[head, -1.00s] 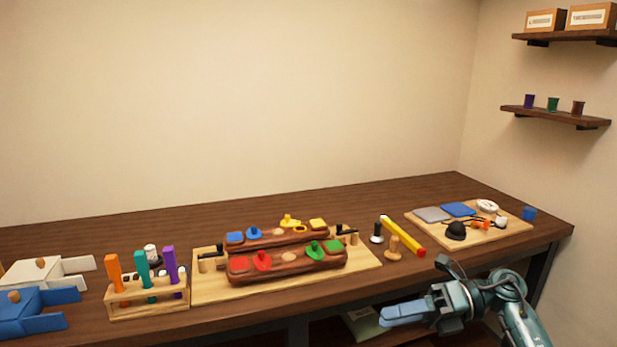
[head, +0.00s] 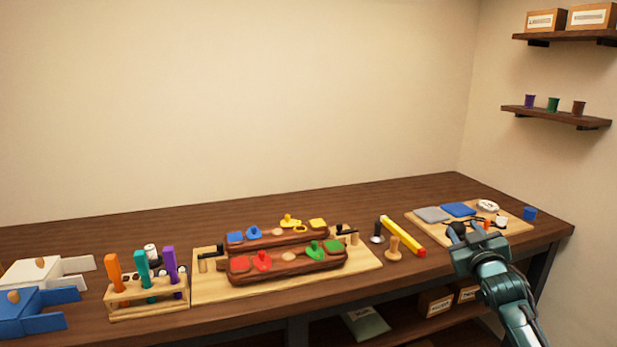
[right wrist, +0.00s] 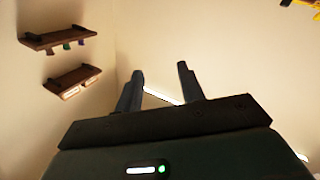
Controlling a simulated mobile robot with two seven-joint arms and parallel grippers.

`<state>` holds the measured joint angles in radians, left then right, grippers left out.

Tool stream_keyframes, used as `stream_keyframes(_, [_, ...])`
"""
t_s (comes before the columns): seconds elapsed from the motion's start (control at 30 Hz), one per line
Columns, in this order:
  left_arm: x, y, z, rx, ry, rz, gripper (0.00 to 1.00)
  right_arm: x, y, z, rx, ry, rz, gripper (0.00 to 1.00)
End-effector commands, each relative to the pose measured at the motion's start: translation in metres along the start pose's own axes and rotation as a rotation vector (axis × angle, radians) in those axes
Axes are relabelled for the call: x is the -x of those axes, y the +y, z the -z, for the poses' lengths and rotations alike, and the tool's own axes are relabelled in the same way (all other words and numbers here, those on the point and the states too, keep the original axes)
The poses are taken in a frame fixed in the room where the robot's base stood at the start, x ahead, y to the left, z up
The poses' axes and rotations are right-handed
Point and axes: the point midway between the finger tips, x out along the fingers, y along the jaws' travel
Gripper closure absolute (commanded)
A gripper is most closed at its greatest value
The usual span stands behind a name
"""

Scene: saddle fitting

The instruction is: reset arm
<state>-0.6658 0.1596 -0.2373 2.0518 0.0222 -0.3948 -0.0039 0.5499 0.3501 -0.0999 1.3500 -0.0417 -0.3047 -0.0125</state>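My right gripper (head: 466,230) is raised in front of the tan board at the right end of the workbench. In the right wrist view its two fingers (right wrist: 160,75) stand apart with nothing held between them. My left gripper is not in view. The saddle-like brown bodies (head: 285,262) with coloured pads and knobs sit on a light wooden board (head: 215,288) at the middle of the bench.
A rack (head: 150,310) of coloured-handled tools and blue and white boxes stand at left. A yellow bar (head: 403,236) and wooden peg stand (head: 394,250) lie right of the saddle board. The tan board (head: 515,228) holds pads and small parts. Shelves (head: 555,116) hang at right.

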Motion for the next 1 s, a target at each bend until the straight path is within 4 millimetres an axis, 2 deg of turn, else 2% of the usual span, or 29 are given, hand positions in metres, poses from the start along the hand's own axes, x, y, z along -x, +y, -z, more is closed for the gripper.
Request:
stream_keyframes(0.07, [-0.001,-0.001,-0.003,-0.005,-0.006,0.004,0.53,0.001,-0.007,-0.021,-0.083,-0.111,0.028,0.61])
stream_keyframes(0.1, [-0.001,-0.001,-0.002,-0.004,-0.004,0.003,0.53,0.013,-0.024,-0.036,-0.071,-0.118,0.052,0.61])
stream_keyframes(0.27, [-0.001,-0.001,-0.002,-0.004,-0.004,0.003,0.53,0.053,-0.073,-0.076,-0.07,-0.163,0.127,0.61])
stream_keyframes(0.37, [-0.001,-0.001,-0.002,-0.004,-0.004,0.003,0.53,0.088,-0.105,-0.104,-0.078,-0.201,0.181,0.61])
stream_keyframes(0.47, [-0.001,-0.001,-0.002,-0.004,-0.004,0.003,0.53,0.133,-0.142,-0.132,-0.094,-0.247,0.245,0.61])
stream_keyframes(0.57, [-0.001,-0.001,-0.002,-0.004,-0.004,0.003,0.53,0.192,-0.18,-0.158,-0.124,-0.304,0.315,0.61])
stream_keyframes(0.6, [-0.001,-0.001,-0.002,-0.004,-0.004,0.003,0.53,0.218,-0.194,-0.167,-0.139,-0.329,0.343,0.61])
stream_keyframes(0.7, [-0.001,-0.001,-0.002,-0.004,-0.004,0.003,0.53,0.283,-0.223,-0.181,-0.185,-0.39,0.405,0.61])
stream_keyframes(0.83, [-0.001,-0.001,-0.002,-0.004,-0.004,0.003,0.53,0.355,-0.247,-0.186,-0.244,-0.462,0.462,0.61])
stream_keyframes(0.9, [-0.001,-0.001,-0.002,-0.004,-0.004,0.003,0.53,0.384,-0.254,-0.185,-0.27,-0.492,0.481,0.61])
stream_keyframes(1.0, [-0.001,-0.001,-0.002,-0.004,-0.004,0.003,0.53,0.41,-0.26,-0.183,-0.296,-0.522,0.497,0.61])
